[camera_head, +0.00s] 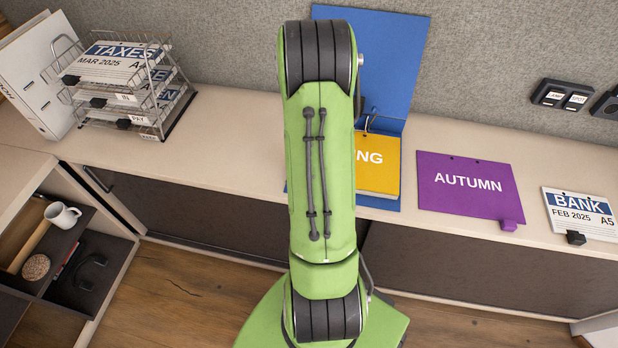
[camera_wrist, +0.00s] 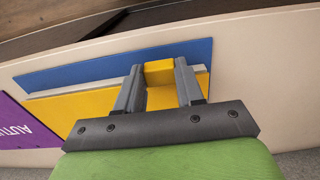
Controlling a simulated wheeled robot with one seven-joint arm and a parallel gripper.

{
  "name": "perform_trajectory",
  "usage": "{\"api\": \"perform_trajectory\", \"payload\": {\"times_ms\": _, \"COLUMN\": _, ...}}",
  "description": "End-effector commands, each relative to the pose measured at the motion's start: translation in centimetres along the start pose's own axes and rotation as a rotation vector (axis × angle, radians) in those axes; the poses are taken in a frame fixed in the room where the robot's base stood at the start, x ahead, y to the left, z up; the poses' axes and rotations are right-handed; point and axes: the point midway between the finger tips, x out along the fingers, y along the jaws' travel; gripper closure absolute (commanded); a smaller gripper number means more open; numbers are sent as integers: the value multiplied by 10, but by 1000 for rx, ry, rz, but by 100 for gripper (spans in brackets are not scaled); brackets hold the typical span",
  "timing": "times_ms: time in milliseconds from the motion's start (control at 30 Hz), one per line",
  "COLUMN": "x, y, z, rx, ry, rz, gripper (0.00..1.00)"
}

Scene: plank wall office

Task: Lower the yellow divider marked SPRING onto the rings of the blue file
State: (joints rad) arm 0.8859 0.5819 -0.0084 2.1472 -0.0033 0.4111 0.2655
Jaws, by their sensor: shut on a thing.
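The yellow divider (camera_head: 378,164) shows to the right of my green arm in the head view, with only "NG" of its lettering readable. It lies over the lower part of the open blue file (camera_head: 384,62), whose cover leans up against the wall. A dark ring (camera_head: 371,118) shows at the divider's far edge; the other rings are hidden by my arm. In the wrist view my gripper (camera_wrist: 158,76) is shut on the yellow tab of the divider (camera_wrist: 88,108). The blue file (camera_wrist: 118,64) shows beyond it. I cannot tell whether the divider's holes are on the rings.
A purple AUTUMN divider (camera_head: 466,185) lies to the right, then a BANK sheet stack (camera_head: 583,215). A wire tray rack (camera_head: 130,82) and a white binder (camera_head: 36,75) stand at the left. Sockets (camera_head: 562,96) are on the wall. The counter between rack and arm is clear.

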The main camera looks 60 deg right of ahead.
Motion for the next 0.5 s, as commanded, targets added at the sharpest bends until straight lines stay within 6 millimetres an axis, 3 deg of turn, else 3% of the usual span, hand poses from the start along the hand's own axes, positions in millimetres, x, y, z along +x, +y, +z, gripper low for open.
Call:
{"api": "perform_trajectory", "payload": {"times_ms": 200, "x": 7, "y": 0, "z": 0, "rx": 0, "ry": 0, "rz": 0, "gripper": 100}}
{"api": "perform_trajectory", "payload": {"times_ms": 233, "x": 6, "y": 0, "z": 0, "rx": 0, "ry": 0, "rz": 0, "gripper": 60}}
{"api": "perform_trajectory", "payload": {"times_ms": 400, "x": 5, "y": 0, "z": 0, "rx": 0, "ry": 0, "rz": 0, "gripper": 34}}
{"api": "perform_trajectory", "payload": {"times_ms": 500, "x": 5, "y": 0, "z": 0, "rx": 0, "ry": 0, "rz": 0, "gripper": 33}}
